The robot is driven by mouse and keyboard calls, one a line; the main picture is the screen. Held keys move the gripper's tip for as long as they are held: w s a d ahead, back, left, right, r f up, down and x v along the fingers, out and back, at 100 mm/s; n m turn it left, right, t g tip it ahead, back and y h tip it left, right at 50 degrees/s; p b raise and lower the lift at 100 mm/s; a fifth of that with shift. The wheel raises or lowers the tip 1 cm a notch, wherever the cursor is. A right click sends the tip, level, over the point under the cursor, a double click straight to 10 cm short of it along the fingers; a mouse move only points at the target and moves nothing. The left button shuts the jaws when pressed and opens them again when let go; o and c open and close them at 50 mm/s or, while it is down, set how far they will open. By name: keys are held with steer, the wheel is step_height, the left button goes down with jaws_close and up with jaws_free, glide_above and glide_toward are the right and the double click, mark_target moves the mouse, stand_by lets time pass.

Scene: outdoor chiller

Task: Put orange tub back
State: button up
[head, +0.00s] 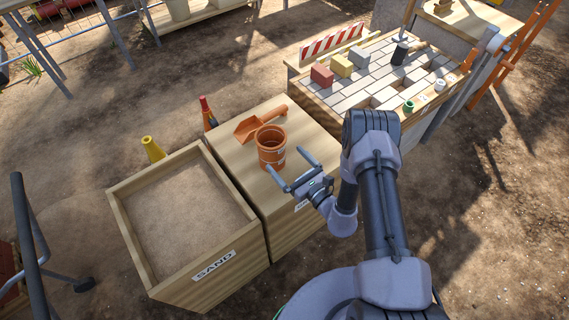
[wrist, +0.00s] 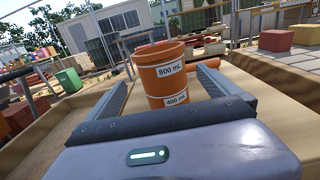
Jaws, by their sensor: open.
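The orange tub (head: 271,151) stands upright on the top of a wooden box, beside an orange scoop. In the wrist view the tub (wrist: 167,84) shows white labels reading 800 mL and 400 mL. My gripper (head: 285,160) is open and low over the box top, just on the near side of the tub. In the wrist view the two fingers (wrist: 163,82) are spread to either side of the tub, with visible gaps. I cannot tell how far the tub is between the fingertips.
The orange scoop (head: 260,124) lies just behind the tub on the box top (head: 233,149). A sand-filled box (head: 256,252) is at the left. A paving table with red, yellow and grey blocks (head: 359,57) stands behind right. A yellow cone (head: 152,149) stands behind the sand box.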

steer(key=shift+s+d, duration=0.1)
steer(key=a+r+n+g+y, duration=0.4)
steer(key=a+r+n+y, duration=0.15)
steer(key=r, duration=0.65)
steer(key=s+a+r+n+g, duration=0.2)
steer(key=s+r+n+g, duration=0.25)
steer(key=r, duration=0.25)
steer(key=s+a+r+n+g, duration=0.3)
steer(key=s+r+n+g, duration=0.15)
steer(key=r, duration=0.25)
steer(key=s+d+r+n+g+h, duration=0.1)
steer(key=s+d+r+n+h, duration=0.25)
steer(key=s, duration=0.45)
steer(key=s+d+r+n+g+h, duration=0.1)
steer(key=s+d+r+n+h, duration=0.1)
steer(key=s+d+n+h, duration=0.4)
steer(key=s+d+r+t+h, duration=0.3)
steer(key=d+t, duration=0.3)
steer(key=d, duration=0.2)
steer(key=shift+s+d+h, duration=0.2)
steer(key=shift+d+h, duration=0.1)
steer(key=shift+h, duration=0.5)
steer(key=shift+r, duration=0.1)
